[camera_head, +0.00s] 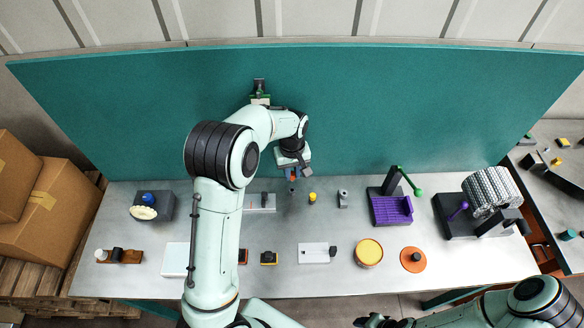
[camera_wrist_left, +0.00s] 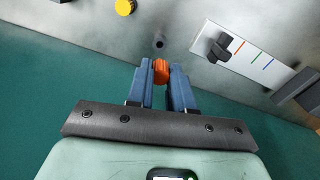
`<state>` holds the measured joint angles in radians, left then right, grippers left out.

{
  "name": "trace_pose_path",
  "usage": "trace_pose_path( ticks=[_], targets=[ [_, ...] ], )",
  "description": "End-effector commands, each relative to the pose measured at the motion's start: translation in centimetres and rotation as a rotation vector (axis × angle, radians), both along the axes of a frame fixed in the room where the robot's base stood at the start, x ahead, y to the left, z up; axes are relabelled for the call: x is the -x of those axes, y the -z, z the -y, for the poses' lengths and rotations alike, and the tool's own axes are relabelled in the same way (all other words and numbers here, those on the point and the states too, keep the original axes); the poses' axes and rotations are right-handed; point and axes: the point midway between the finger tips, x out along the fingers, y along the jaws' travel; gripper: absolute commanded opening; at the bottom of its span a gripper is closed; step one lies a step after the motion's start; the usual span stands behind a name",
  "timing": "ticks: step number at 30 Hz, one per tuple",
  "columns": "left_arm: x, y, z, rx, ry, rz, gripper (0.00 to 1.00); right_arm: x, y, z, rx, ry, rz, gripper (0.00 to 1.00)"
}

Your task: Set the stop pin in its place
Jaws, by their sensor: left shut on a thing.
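The stop pin shows as an orange piece (camera_wrist_left: 161,71) between the blue fingers of my left gripper (camera_wrist_left: 160,84) in the left wrist view. The gripper is shut on it, and the fingers hide most of its sides. In the head view my left gripper (camera_head: 293,174) is over the back part of the grey table, with the orange pin (camera_head: 293,179) at its tip. A small dark round hole (camera_wrist_left: 158,44) in the table top lies just beyond the pin in the left wrist view. My right gripper (camera_head: 372,321) is at the bottom edge, partly cut off.
A yellow knob (camera_head: 312,197) and a white plate with a black slider (camera_wrist_left: 250,55) flank the hole. A grey bracket (camera_head: 343,198) and a purple tray with a green lever (camera_head: 391,209) stand to the right. A teal panel (camera_head: 400,100) rises behind the table.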

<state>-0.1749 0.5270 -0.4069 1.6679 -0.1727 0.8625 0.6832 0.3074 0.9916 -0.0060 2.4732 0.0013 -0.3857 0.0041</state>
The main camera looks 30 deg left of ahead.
Motion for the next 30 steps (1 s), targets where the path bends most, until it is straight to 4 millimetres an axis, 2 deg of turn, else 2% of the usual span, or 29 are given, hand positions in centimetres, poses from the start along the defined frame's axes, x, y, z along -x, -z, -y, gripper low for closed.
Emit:
trace_pose_path(
  ticks=[8,24,30],
  targets=[
    [0.0,0.2,0.0,-0.001,-0.025,-0.001,0.0,0.2,0.1,0.0,0.0,0.0,-0.002,0.48],
    [0.1,4.6,0.0,0.0,-0.024,-0.001,0.0,2.4,2.0,0.0,0.0,0.0,-0.028,0.48],
    [0.0,4.5,0.0,0.0,-0.024,0.001,0.0,2.3,1.9,0.0,0.0,-0.001,-0.027,0.48]
  ],
)
